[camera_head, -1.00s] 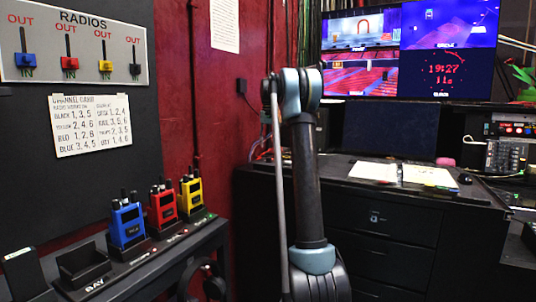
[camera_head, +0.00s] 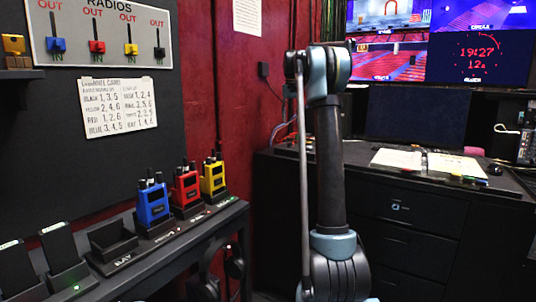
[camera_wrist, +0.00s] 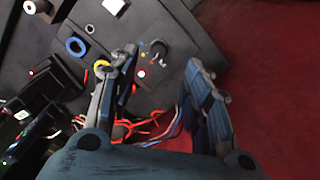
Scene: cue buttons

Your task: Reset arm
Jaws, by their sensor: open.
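My gripper (camera_wrist: 160,75) shows in the wrist view with its two fingers spread apart. Nothing is between the fingertips. Behind it are a dark grey surface with a black knob, small lights and rings, some orange and blue cables, and a red floor or wall. In the head view my arm stands upright in the middle, and the gripper itself is out of that picture.
A shelf (camera_head: 140,268) at lower left holds a blue radio (camera_head: 152,205), a red radio (camera_head: 185,187) and a yellow radio (camera_head: 213,178) in docks. A black desk (camera_head: 400,200) with papers and monitors stands at right. A radios panel (camera_head: 100,35) hangs upper left.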

